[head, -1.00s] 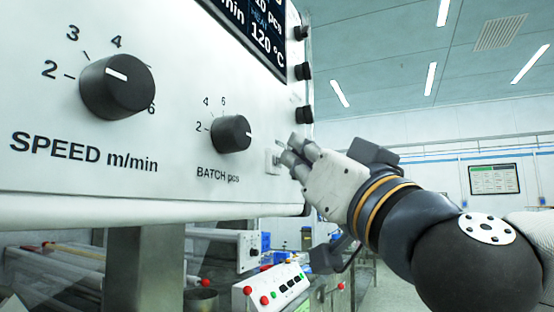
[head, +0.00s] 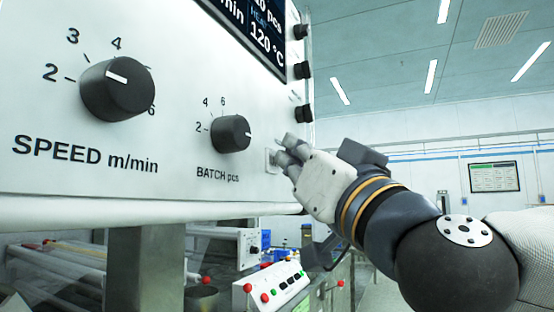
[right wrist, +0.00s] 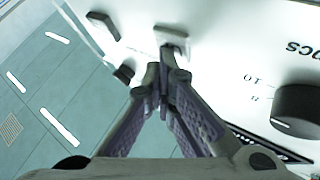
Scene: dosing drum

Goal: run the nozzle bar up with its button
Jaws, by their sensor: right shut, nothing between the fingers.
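A small pale switch plate (head: 271,160) sits on the white panel, right of the BATCH knob, in the head view. It also shows just beyond the fingertips in the right wrist view (right wrist: 172,36). My right gripper (head: 284,149) is shut and empty, its fingertips at the right side of the plate and partly over it. In the right wrist view the closed fingertips (right wrist: 163,76) point at the plate; I cannot tell whether they touch it. No label on the plate is legible. I cannot make out the nozzle bar. My left gripper is not in view.
The BATCH knob (head: 231,134) and the larger SPEED knob (head: 117,88) stick out left of the plate. Several black buttons (head: 303,70) line the panel's right edge beside the display (head: 255,30). A control box (head: 272,287) stands below. Right of the panel is open room.

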